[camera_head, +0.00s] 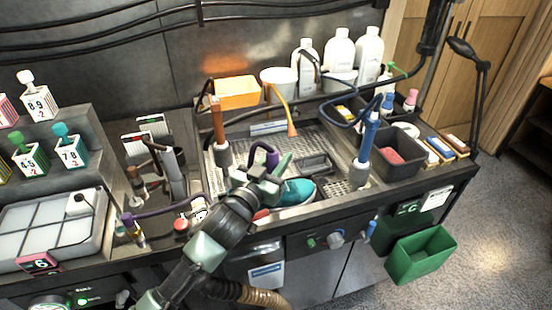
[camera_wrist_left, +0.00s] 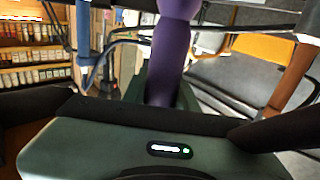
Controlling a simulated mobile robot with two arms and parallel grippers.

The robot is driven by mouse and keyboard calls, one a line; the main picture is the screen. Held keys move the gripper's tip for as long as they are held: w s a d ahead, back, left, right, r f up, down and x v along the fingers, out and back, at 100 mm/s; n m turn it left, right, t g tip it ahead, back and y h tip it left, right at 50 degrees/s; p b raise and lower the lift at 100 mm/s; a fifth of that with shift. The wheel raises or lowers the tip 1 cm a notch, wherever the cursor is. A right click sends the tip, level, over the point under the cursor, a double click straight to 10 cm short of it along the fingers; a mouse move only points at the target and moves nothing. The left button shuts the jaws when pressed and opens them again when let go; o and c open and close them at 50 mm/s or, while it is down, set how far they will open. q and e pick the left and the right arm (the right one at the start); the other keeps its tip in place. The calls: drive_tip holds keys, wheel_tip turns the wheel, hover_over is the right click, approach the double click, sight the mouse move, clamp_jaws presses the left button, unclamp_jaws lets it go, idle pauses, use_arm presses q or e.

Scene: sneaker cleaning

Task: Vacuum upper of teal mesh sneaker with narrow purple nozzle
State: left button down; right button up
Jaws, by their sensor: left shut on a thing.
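The teal sneaker (camera_head: 297,191) lies in the perforated metal work tray, partly hidden behind my left gripper. My left gripper (camera_head: 272,170) is over the tray, just left of the sneaker, and is shut on the purple nozzle (camera_head: 264,150). Its curved purple top rises above the fingers. In the left wrist view the purple nozzle (camera_wrist_left: 171,62) stands between the fingers. Its tip is hidden, and I cannot tell whether it touches the shoe. My right gripper is not in view.
An orange-handled tool (camera_head: 218,122) stands left of the tray and a blue-handled tool (camera_head: 368,138) stands right. An orange funnel-shaped nozzle (camera_head: 291,127) rises behind. A dark bin (camera_head: 388,158) sits at right. A green bin (camera_head: 422,254) hangs from the bench front.

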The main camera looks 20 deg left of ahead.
use_arm(q)
drive_tip(key=shift+w+d, duration=0.4)
drive_tip(key=shift+d, duration=0.2)
drive_tip(key=shift+w+d, duration=0.35)
drive_tip(key=shift+d, duration=0.2)
idle(0.8)
wheel_tip(320, 180, up, 9)
drive_tip(key=p, duration=0.9)
